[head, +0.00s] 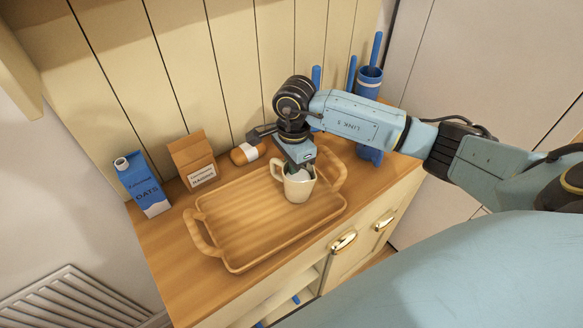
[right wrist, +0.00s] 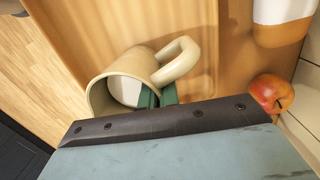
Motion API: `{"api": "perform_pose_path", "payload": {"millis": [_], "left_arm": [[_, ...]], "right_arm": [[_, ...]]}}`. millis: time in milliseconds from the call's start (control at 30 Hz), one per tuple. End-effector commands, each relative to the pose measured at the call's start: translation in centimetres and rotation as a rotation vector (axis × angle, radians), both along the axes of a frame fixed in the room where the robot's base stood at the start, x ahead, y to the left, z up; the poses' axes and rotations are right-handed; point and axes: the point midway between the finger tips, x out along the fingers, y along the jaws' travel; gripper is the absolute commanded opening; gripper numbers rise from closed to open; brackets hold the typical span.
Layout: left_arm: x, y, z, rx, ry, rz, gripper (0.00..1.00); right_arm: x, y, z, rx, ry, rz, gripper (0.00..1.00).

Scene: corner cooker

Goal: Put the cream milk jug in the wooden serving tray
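The cream milk jug (head: 298,188) is upright at the right end of the wooden serving tray (head: 222,262), inside its outline in the head view. I cannot tell whether its base touches the tray floor. My right gripper (head: 300,168) points down at the jug's rim. In the right wrist view the jug (right wrist: 128,70) shows its open mouth and handle, and the green finger pads (right wrist: 158,96) pinch its wall near the handle. The fingertips are partly hidden by the jug and the gripper body. My left gripper is in neither view.
Blue utensils in a holder (head: 369,84) stand at the back right. An apple (right wrist: 272,93) shows in the right wrist view. The tray's left part is empty.

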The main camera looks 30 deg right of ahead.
Motion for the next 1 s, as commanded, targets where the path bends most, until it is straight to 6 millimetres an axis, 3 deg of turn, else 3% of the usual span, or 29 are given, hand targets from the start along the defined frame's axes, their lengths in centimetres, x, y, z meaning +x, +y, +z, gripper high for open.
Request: {"api": "perform_pose_path", "payload": {"millis": [167, 333, 700, 833, 1000], "left_arm": [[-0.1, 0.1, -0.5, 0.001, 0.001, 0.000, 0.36], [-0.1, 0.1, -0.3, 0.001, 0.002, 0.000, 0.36], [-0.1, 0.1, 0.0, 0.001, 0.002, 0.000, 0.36], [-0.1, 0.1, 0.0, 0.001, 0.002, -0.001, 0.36], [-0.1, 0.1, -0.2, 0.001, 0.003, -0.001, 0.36]], "right_arm": [[0.0, 0.0, -0.4, 0.000, -0.001, 0.000, 0.00], [0.0, 0.0, -0.3, 0.000, 0.001, 0.000, 0.24], [0.0, 0.0, 0.1, 0.000, 0.001, 0.000, 0.25], [0.2, -0.2, 1.8, -0.002, -0.003, -0.001, 0.25], [0.3, -0.5, 5.5, -0.002, -0.005, 0.000, 0.25]]}}
